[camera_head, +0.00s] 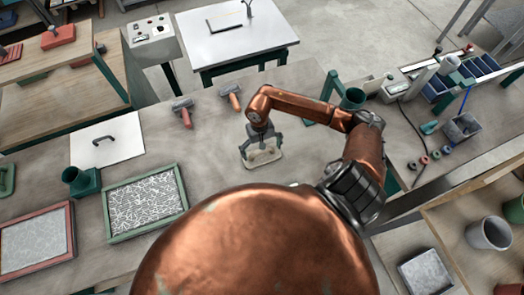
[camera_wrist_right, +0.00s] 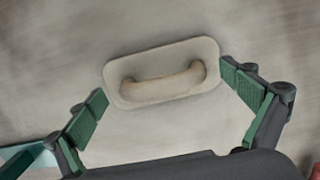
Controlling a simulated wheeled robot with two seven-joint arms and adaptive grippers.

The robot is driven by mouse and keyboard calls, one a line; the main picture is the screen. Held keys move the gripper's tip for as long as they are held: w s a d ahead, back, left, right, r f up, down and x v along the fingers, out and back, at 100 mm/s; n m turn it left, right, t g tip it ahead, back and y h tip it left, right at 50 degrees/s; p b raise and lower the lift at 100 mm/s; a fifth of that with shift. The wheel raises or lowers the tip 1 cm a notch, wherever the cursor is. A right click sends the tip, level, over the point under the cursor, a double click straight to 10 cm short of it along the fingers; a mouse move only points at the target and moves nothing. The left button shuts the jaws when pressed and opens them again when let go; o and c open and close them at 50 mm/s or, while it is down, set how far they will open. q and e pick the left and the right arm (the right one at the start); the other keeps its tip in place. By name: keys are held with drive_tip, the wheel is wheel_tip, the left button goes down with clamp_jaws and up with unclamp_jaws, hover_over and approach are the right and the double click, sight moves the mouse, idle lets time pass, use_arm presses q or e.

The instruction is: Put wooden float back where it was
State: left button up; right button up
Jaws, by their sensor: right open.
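The wooden float (camera_head: 264,157), a pale rounded rectangular board with a curved handle, lies on the grey-brown workbench near the middle of the head view. In the right wrist view the float (camera_wrist_right: 163,72) lies flat with its handle up, a little tilted in the picture. My right gripper (camera_head: 262,146) is over the float. In the right wrist view its green-padded fingers (camera_wrist_right: 167,95) are spread wide, one at each end of the float. I cannot tell whether the pads touch it. My left gripper is not in view.
Two orange-handled tools (camera_head: 183,112) (camera_head: 231,97) lie behind the float. A green-framed fibre panel (camera_head: 146,203), a dark green cup on a block (camera_head: 83,181) and a white board with a black handle (camera_head: 106,146) are at left.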

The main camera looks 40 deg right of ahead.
drive_tip(key=shift+r, duration=0.1)
drive_tip(key=shift+w+r, duration=0.1)
drive_tip(key=shift+r, duration=0.1)
wheel_tip(320, 180, up, 12)
drive_tip(key=w+b, duration=0.1)
drive_tip(key=b, duration=0.1)
drive_tip(key=shift+w+d+f+b, duration=0.15)
drive_tip(key=shift+d+f+b, duration=0.1)
drive_tip(key=shift+b, duration=0.15)
